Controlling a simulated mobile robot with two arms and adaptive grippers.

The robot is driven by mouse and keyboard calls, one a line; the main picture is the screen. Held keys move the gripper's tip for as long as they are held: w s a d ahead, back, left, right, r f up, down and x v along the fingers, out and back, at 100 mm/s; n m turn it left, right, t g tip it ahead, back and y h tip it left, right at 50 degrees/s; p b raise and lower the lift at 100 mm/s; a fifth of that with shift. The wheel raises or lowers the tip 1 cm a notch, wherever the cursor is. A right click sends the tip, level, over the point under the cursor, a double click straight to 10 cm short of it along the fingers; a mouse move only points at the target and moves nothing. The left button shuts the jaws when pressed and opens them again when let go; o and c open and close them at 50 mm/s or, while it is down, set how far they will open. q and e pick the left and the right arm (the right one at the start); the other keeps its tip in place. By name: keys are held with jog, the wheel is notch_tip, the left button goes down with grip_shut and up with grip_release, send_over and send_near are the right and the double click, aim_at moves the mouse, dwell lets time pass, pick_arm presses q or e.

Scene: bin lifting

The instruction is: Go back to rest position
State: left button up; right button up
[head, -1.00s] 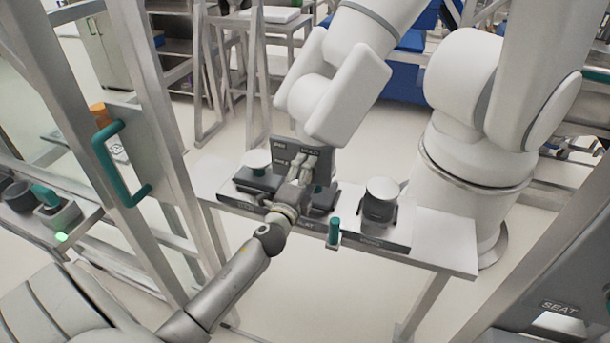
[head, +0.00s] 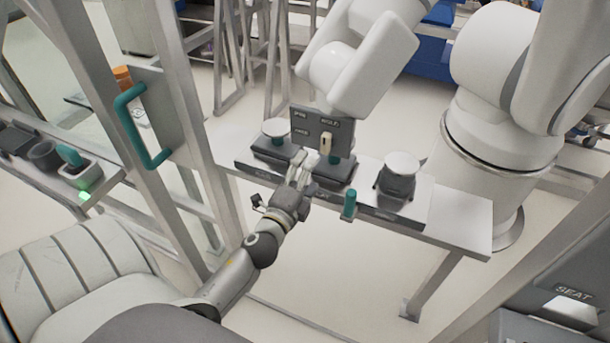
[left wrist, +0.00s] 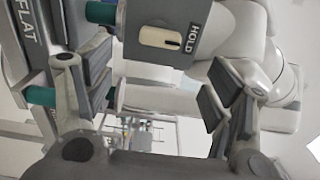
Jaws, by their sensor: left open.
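My left gripper (head: 303,164) reaches in from the lower left in the head view. Its fingers stand in front of a dark upright panel (head: 310,122) on the narrow table (head: 455,213). The panel carries a cream switch (head: 326,143), which also shows beside the word HOLD in the left wrist view (left wrist: 160,38). In that view the fingers of my left gripper (left wrist: 158,85) are spread apart with nothing held between them. The gripper is close to the panel and appears apart from the switch. My right gripper is out of view.
A white-topped holder (head: 400,172) and a green handle (head: 349,204) are on the table. A large white robot arm (head: 490,150) stands behind it. A metal frame with a teal door handle (head: 133,125) rises at left. Floor in front of the table is clear.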

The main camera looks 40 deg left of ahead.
pick_arm(q)
jog(key=shift+s+d, duration=0.1)
jog(key=shift+s, duration=0.35)
jog(key=s+d+f+n+g+h, duration=0.1)
jog(key=s+d+f+n+g, duration=0.2)
jog(key=f, duration=0.9)
jog(key=s+d+f+n+g+h, duration=0.1)
jog(key=s+f+g, duration=0.25)
jog(key=f, duration=0.75)
jog(key=s+d+f+n+g, duration=0.15)
jog(key=s+f, duration=0.25)
jog(key=f, duration=0.8)
jog(key=s+d+f+n+g, duration=0.2)
jog(key=s+f, duration=0.4)
jog(key=s, duration=0.4)
jog(key=s+d+f+n+g+h, duration=0.1)
jog(key=s+f+n+g, duration=0.2)
jog(key=s+f, duration=0.3)
jog(key=s+d+f+n+g+h, duration=0.1)
jog(key=s+f, duration=0.6)
jog(key=s, duration=0.7)
jog(key=d+n+g, duration=0.1)
jog(key=g, duration=0.1)
jog(key=shift+s+d+g, duration=0.3)
jog(key=shift+s, duration=0.05)
jog(key=shift+n, duration=0.25)
